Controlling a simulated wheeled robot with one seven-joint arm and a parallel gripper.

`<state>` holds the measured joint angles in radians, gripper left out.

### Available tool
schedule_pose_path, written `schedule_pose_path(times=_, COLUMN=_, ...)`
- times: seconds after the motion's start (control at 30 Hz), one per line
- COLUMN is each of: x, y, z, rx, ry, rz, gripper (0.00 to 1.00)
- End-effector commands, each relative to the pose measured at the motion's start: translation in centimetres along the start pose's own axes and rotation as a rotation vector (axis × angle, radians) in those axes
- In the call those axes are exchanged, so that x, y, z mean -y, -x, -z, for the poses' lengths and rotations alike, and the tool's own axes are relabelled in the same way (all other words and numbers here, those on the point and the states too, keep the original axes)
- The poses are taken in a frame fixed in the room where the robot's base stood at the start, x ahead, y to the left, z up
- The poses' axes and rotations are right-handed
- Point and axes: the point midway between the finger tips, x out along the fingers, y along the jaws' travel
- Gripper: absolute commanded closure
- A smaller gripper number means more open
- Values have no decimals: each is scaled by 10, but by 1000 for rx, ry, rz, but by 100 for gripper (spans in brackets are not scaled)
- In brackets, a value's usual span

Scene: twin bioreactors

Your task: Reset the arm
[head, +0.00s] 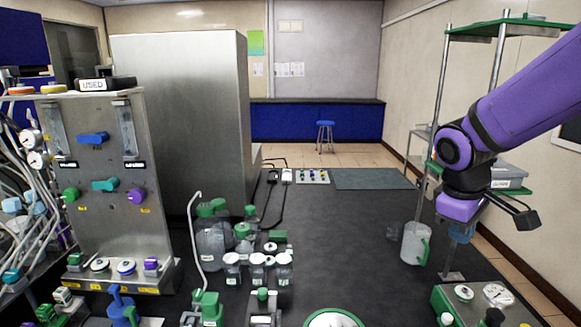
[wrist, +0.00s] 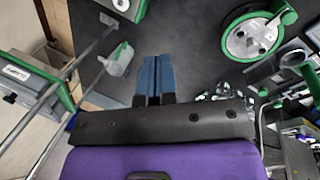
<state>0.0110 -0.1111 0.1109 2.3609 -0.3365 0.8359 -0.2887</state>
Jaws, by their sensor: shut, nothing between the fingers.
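My purple arm reaches in from the upper right of the head view and bends down at a dark joint. My gripper (head: 461,234) hangs below the purple wrist, partly hidden, near the clear jug with the green handle (head: 414,245). In the wrist view my gripper's two blue fingers (wrist: 156,62) lie side by side, pressed together, with nothing between them. They point over the dark bench top, apart from any object. The jug (wrist: 118,60) also shows to their left.
A steel valve panel (head: 115,210) stands at the left. Bottles with white lids (head: 257,262) and a large green-capped vessel (head: 212,243) stand mid-bench. A green-shelved rack (head: 440,120) stands behind my arm. A green-edged box (head: 475,305) is at front right. The far bench (head: 350,210) is mostly clear.

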Motion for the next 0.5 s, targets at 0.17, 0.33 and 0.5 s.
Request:
schedule_pose_path(times=0.17, x=9, y=36, z=-29, rx=-85, ry=-157, rz=0, gripper=100)
schedule_pose_path(times=0.33, x=22, y=62, z=-57, rx=-167, ry=-301, rz=17, gripper=100)
schedule_pose_path(times=0.5, x=37, y=84, z=-84, rx=-256, ry=-437, rz=46, gripper=100)
